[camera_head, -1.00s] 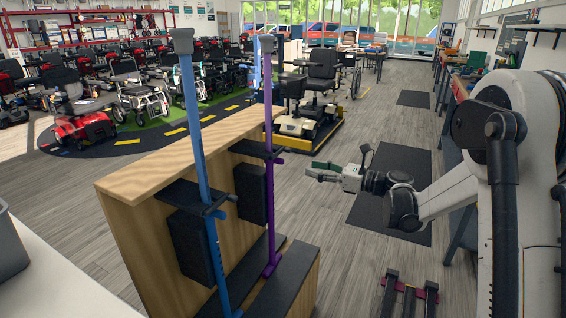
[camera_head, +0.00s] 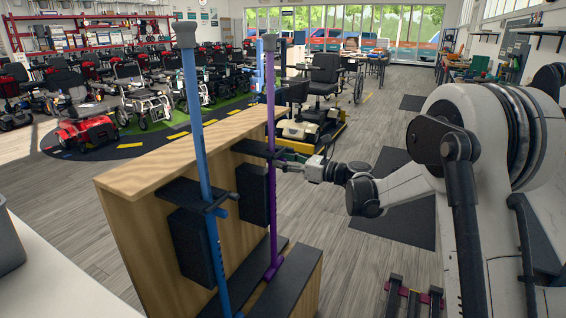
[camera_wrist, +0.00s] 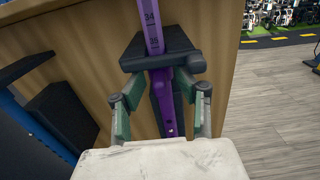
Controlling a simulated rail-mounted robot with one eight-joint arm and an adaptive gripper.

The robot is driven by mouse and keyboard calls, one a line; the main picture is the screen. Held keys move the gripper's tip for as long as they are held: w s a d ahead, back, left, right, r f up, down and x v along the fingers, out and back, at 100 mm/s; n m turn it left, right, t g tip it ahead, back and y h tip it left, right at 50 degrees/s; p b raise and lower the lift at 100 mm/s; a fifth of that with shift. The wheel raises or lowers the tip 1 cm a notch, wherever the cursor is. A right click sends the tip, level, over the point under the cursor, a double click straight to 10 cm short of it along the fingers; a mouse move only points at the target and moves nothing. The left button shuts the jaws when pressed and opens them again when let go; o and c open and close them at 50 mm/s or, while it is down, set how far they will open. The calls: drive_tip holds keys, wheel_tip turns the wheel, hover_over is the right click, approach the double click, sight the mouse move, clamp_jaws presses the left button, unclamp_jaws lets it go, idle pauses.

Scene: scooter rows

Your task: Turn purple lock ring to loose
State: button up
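The purple crutch-like post (camera_head: 270,105) stands upright at the wooden stand. A black clamp block (camera_wrist: 160,52) surrounds it, and a purple collar (camera_wrist: 165,80) shows just below the block, likely the lock ring. A black round-ended knob (camera_wrist: 190,63) sticks out at the block's right. My gripper (camera_head: 290,162) is at the purple post in the head view. In the wrist view my gripper (camera_wrist: 162,102) is open, with one green-padded finger on each side of the purple post. Gaps show on both sides. Contact and the ring's turn position cannot be told.
A blue post (camera_head: 195,130) with its own black clamp stands left of the purple one on the wooden stand (camera_head: 150,185). A black box (camera_head: 252,195) hangs beside the purple post.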

clamp_jaws()
drive_tip(key=shift+w+n+g, duration=0.1)
drive_tip(key=shift+n+g, duration=0.2)
drive_tip(key=shift+g, duration=0.1)
drive_tip(key=shift+w+n+g+p, duration=0.5)
drive_tip(key=shift+n+g, duration=0.95)
drive_tip(key=shift+g, duration=0.8)
drive_tip(key=shift+w+n+g+p, duration=0.45)
drive_tip(key=shift+n+g, duration=1.05)
drive_tip(key=shift+g, duration=0.8)
drive_tip(key=shift+w+n+g+p, duration=0.45)
drive_tip(key=shift+n+g, duration=1)
drive_tip(key=shift+g, duration=0.8)
drive_tip(key=shift+w+n+g, duration=0.2)
drive_tip(key=shift+n+g, duration=0.2)
drive_tip(key=shift+g, duration=0.1)
